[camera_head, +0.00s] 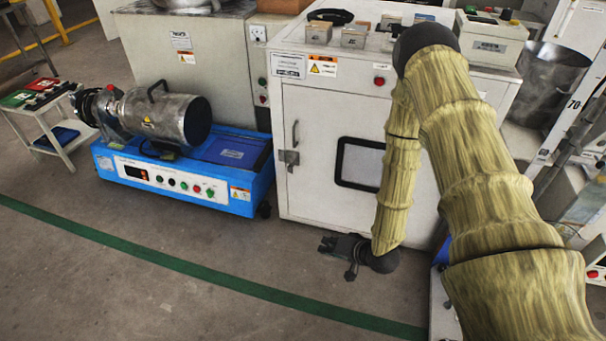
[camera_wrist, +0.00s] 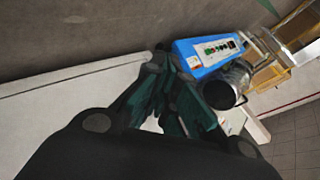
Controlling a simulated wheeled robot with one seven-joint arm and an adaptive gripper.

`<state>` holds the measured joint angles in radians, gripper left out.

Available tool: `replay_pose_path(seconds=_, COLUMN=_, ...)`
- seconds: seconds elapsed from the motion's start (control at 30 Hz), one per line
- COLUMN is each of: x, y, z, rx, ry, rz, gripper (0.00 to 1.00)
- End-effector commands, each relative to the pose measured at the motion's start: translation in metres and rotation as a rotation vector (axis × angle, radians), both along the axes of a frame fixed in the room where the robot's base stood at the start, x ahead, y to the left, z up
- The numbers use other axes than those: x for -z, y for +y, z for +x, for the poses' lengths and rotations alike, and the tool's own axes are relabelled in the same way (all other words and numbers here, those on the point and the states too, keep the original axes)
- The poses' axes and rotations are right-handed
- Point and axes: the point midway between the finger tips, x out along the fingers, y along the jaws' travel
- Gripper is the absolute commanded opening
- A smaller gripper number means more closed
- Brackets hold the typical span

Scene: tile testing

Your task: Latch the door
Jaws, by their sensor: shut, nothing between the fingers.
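The white cabinet door (camera_head: 315,192) has a dark-framed window and stands flush with the cabinet front, looking closed. A metal latch (camera_head: 289,157) with a vertical handle (camera_head: 295,133) above it sits at the door's left edge. From here I cannot tell whether the latch is engaged. My gripper (camera_head: 324,246) is shut and empty, low in front of the cabinet, below and right of the latch and apart from it. In the wrist view my gripper (camera_wrist: 185,120) shows dark fingers together. The latch is not clearly visible there.
A blue machine (camera_head: 180,172) with a metal cylinder stands left of the cabinet; it also shows in the wrist view (camera_wrist: 213,52). A small cart (camera_head: 55,143) is at far left. Floor in front is free, crossed by a green line (camera_head: 200,265).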

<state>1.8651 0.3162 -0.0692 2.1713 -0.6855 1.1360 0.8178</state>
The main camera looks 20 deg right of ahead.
Motion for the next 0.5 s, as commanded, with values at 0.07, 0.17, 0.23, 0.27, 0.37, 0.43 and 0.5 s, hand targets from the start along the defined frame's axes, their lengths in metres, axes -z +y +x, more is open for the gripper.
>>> replay_pose_path(seconds=0.07, x=-0.024, y=-0.016, z=0.036, rx=0.035, ry=-0.089, rz=0.138, gripper=0.0)
replay_pose_path(seconds=0.17, x=-0.058, y=-0.033, z=0.067, rx=0.045, ry=-0.173, rz=0.322, gripper=0.0)
replay_pose_path(seconds=0.23, x=-0.08, y=-0.044, z=0.082, rx=0.036, ry=-0.214, rz=0.44, gripper=0.0)
replay_pose_path(seconds=0.27, x=-0.088, y=-0.049, z=0.086, rx=0.031, ry=-0.228, rz=0.484, gripper=0.0)
replay_pose_path(seconds=0.37, x=-0.112, y=-0.063, z=0.095, rx=0.006, ry=-0.254, rz=0.607, gripper=0.0)
replay_pose_path(seconds=0.43, x=-0.123, y=-0.07, z=0.097, rx=-0.013, ry=-0.26, rz=0.669, gripper=0.0)
replay_pose_path(seconds=0.5, x=-0.131, y=-0.075, z=0.099, rx=-0.025, ry=-0.263, rz=0.711, gripper=0.0)
